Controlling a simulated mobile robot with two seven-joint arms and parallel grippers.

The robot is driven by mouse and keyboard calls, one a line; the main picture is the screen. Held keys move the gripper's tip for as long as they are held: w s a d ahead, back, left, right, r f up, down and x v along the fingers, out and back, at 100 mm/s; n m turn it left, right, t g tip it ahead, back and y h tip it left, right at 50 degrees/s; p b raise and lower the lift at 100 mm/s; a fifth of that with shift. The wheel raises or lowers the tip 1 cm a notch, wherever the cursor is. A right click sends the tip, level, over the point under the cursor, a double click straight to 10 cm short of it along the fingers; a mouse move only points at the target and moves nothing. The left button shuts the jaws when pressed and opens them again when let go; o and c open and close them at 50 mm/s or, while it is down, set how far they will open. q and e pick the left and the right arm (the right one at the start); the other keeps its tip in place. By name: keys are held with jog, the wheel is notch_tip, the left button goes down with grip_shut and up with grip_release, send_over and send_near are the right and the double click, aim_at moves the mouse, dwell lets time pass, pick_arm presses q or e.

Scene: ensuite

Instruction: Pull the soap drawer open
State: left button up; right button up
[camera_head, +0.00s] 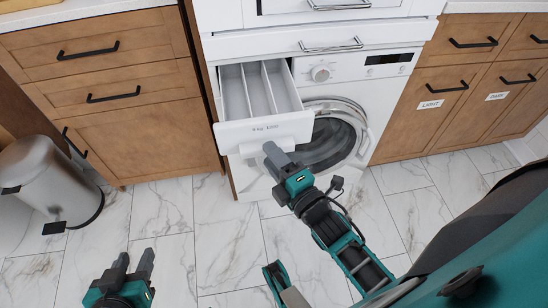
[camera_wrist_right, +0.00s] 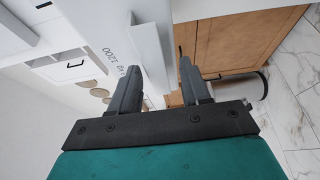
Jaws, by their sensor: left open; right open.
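The soap drawer (camera_head: 262,128) of the white washing machine (camera_head: 385,90) stands pulled out at the machine's upper left, its compartments in view. Its white front bears small lettering, which also shows on the drawer front in the right wrist view (camera_wrist_right: 118,65). My right gripper (camera_head: 271,153) is at the lower edge of the drawer front. In the right wrist view its fingers (camera_wrist_right: 158,68) are apart, with a white panel edge between them; I cannot tell whether they touch it. My left gripper (camera_head: 135,262) is open and empty, low over the floor at the lower left.
Wooden cabinets with black handles (camera_head: 115,95) stand left of the machine, and cabinets labelled LIGHT and DARK (camera_head: 470,95) stand right. A metal pedal bin (camera_head: 45,180) is at the far left. The round machine door (camera_head: 335,135) is shut beside my right gripper.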

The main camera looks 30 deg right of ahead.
pick_arm(q)
jog(key=shift+d+r+p, duration=0.15)
jog(key=shift+r+p, duration=0.5)
pick_arm(e)
jog(key=s+d, duration=0.1)
jog(key=s, duration=1.1)
jog(key=shift+s+d, duration=0.25)
jog(key=shift+s, duration=0.15)
pick_arm(q)
jog(key=shift+s, duration=0.1)
jog(key=s+a+r+p, duration=0.1)
jog(key=a+r+p, duration=0.2)
jog(key=p, duration=0.7)
notch_tip(320, 180, up, 3)
jog(key=shift+s+f+y, duration=0.2)
jog(key=shift+y, duration=0.2)
pick_arm(e)
jog(key=w+r+m+g, duration=0.1)
jog(key=m+g, duration=0.1)
jog(key=m, duration=0.3)
jog(key=w+a+r+m+g, duration=0.1)
jog(key=w+m+g, duration=0.1)
jog(key=m, duration=0.4)
jog(key=w+a+r+m+g, duration=0.1)
jog(key=m+g, duration=0.2)
jog(key=m, duration=0.2)
jog(key=shift+w+m, duration=0.15)
jog(key=shift+m, duration=0.15)
pick_arm(q)
jog(key=shift+s+f, duration=0.1)
